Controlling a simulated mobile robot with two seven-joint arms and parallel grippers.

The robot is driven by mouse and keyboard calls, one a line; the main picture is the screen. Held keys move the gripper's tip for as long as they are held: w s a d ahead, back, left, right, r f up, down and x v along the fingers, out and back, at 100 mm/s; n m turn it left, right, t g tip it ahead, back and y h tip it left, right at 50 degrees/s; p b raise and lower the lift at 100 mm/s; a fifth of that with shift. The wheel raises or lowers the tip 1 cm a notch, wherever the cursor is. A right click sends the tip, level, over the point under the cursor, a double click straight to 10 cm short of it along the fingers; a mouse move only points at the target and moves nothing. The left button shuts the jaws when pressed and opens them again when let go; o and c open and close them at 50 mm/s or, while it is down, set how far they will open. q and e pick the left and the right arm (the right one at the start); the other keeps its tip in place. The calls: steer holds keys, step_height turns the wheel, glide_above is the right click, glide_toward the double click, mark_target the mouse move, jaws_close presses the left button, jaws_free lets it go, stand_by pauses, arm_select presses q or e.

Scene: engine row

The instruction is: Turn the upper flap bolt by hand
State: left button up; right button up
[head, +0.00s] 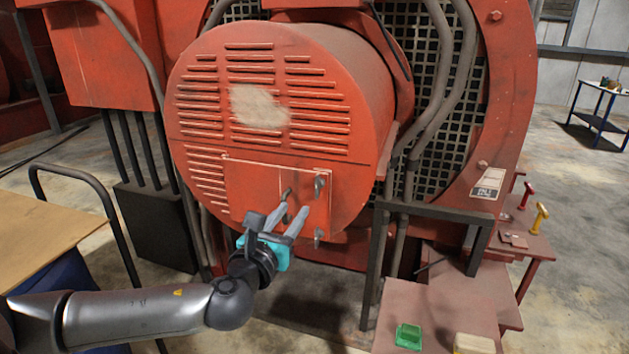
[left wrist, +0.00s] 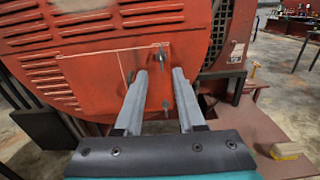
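The red housing has a rectangular flap (head: 250,188) low on its slotted round face. The upper flap bolt (head: 319,187) is a small grey metal piece at the flap's right edge. It also shows in the left wrist view (left wrist: 160,56), above and between the fingertips. A lower bolt (head: 318,238) sits below it, and appears between the fingers in the left wrist view (left wrist: 166,104). My left gripper (head: 296,205) is open and empty, its two grey fingers pointing at the flap just below and left of the upper bolt. My right gripper is not in view.
A red stepped bench (head: 420,305) at the lower right carries a green block (head: 408,336) and a cream block (head: 474,344). Red and yellow handled items stand behind it. A dark frame (head: 430,208) stands right of the housing. A wooden-topped cart (head: 40,230) is at left.

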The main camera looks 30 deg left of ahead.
mark_target(316, 179)
arm_select(q)
steer(key=x, duration=1.4)
steer(key=shift+d+p, duration=0.1)
steer(key=shift+p, duration=0.2)
jaws_close()
